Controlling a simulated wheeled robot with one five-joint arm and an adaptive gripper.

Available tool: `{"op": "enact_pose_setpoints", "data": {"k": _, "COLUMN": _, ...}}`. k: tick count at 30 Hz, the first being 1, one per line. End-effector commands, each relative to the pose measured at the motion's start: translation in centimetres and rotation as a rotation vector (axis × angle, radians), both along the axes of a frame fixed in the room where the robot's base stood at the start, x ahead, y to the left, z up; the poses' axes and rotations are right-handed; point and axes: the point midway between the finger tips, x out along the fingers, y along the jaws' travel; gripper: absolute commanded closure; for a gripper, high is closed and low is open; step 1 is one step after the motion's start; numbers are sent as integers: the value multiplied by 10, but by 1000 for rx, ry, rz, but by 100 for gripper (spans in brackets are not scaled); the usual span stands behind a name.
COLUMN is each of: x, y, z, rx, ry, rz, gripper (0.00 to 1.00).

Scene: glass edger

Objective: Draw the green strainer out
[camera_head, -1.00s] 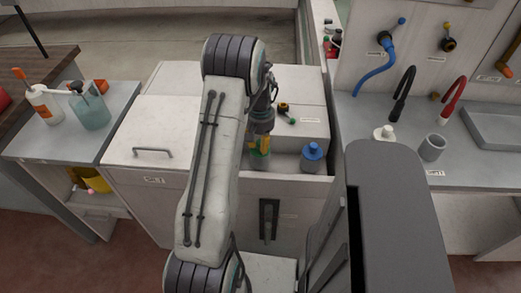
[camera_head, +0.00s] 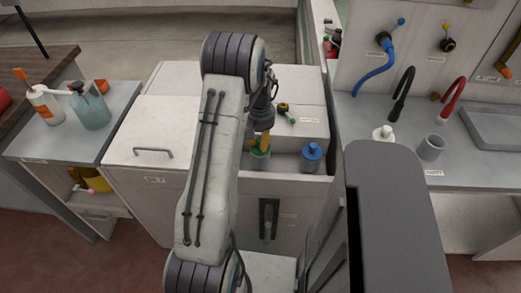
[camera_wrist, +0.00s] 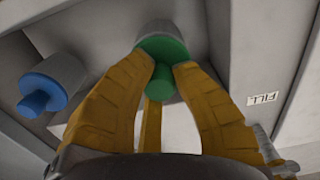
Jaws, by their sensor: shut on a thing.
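The green strainer (camera_head: 259,153) is a green round cap with a knob on a pale grey cylinder, in the recess at the front of the white cabinet. In the wrist view its green top (camera_wrist: 163,48) faces me and the knob points at my palm. My gripper (camera_head: 260,139) is above it, and its yellow fingers, also in the wrist view (camera_wrist: 160,85), are shut around the knob. The finger contact is partly hidden. I cannot tell whether the strainer is raised from its seat.
A blue-topped strainer (camera_head: 311,153) stands to the right in the same recess, and close by on the left in the wrist view (camera_wrist: 50,86). The recess wall with a FILL label (camera_wrist: 262,99) is on the right there.

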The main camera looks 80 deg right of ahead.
Motion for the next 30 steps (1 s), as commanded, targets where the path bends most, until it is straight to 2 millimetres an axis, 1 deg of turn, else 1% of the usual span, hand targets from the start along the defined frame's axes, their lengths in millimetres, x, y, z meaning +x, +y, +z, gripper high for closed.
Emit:
{"op": "enact_pose_setpoints", "data": {"k": 3, "x": 0, "y": 0, "z": 7, "rx": -2, "ry": 0, "rz": 0, "gripper": 100}}
{"op": "enact_pose_setpoints", "data": {"k": 30, "x": 0, "y": 0, "z": 46, "rx": -1, "ry": 0, "rz": 0, "gripper": 100}}
